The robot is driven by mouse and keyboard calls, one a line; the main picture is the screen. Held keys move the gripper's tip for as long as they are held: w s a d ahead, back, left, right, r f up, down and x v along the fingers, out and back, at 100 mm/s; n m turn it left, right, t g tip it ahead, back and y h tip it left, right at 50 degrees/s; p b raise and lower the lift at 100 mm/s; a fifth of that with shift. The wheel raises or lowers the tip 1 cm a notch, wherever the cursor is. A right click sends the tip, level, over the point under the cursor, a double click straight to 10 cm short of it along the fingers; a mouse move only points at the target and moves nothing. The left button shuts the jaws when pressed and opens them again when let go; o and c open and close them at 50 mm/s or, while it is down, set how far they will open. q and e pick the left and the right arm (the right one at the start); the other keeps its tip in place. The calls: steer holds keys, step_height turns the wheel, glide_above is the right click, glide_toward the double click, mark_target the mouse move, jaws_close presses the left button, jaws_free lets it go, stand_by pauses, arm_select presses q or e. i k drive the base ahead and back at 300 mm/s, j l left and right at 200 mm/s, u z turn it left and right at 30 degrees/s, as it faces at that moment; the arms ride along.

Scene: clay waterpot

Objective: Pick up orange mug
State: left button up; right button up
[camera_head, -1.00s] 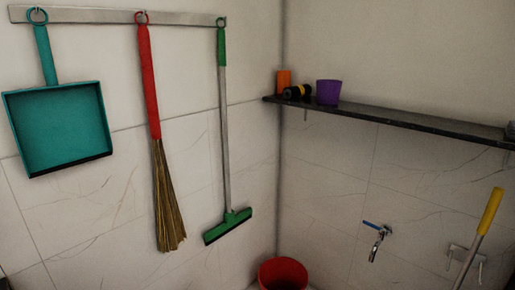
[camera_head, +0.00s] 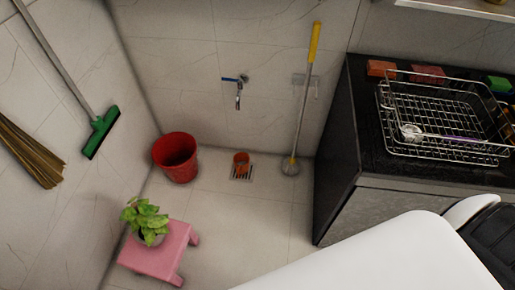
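A small orange mug (camera_head: 241,159) stands on the floor at the floor drain (camera_head: 241,173), between the red bucket and the yellow-handled pole. It is small in the picture, and I cannot make out its handle. A large white rounded surface at the bottom right, with a black part beside it, looks like part of my own arm. Neither of my grippers is in view, so their relation to the mug does not show.
A red bucket (camera_head: 176,157) stands left of the mug. A pink stool (camera_head: 160,252) bears a potted plant (camera_head: 146,220). A yellow-handled pole (camera_head: 306,95) leans on the wall beside a dark counter (camera_head: 338,150) with a wire rack (camera_head: 440,115). Floor before the mug is clear.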

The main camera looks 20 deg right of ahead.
mark_target(241, 160)
steer(key=z, duration=0.55)
steer(key=u, duration=1.3)
steer(key=z, duration=1.3)
